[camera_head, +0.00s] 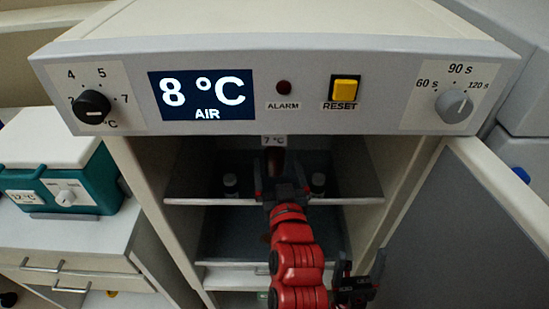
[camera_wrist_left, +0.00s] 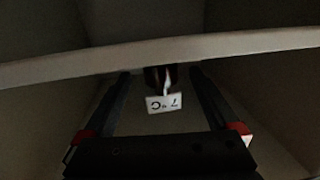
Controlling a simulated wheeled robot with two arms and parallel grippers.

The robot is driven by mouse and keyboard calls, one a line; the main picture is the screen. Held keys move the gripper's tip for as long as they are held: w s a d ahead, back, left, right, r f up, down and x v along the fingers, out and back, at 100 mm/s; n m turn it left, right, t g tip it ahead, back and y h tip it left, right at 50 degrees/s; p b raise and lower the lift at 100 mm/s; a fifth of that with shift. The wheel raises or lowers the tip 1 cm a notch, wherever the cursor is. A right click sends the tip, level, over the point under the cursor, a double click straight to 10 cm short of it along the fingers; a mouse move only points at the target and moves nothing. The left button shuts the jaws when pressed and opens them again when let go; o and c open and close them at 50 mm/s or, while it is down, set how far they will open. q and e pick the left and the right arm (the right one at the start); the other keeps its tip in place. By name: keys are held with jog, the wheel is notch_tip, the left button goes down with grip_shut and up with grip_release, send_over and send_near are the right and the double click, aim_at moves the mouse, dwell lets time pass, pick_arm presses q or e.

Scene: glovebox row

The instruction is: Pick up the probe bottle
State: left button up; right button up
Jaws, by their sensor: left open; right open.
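The probe bottle (camera_head: 274,160) is dark reddish-brown and carries a white "7 °C" tag (camera_head: 273,141). It is inside the open cabinet, at the middle of the upper shelf. In the left wrist view the bottle (camera_wrist_left: 153,78) is mostly dark, and its tag appears upside down. My left gripper (camera_head: 283,188) reaches into the cabinet in front of the bottle. Its jaws are open, with one finger on each side of the bottle in the wrist view; contact cannot be told. My right gripper (camera_head: 360,284) is open and empty, low in front of the cabinet.
Two small pale-topped bottles stand on the shelf, left (camera_head: 231,184) and right (camera_head: 318,182). The shelf edge (camera_head: 350,200) crosses the opening. The control panel (camera_head: 300,90) reads 8 °C AIR. The cabinet door (camera_head: 450,230) stands open at right. A teal cooler (camera_head: 60,185) is at left.

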aim_at(273, 146)
pick_arm(q)
jog(key=shift+w+r, duration=0.1)
jog(key=shift+w, duration=0.5)
jog(key=w+p, duration=0.1)
jog(key=w, duration=0.1)
jog(key=w+a+p, duration=0.1)
jog(key=w, duration=0.1)
jog(key=shift+w, duration=0.55)
grip_shut()
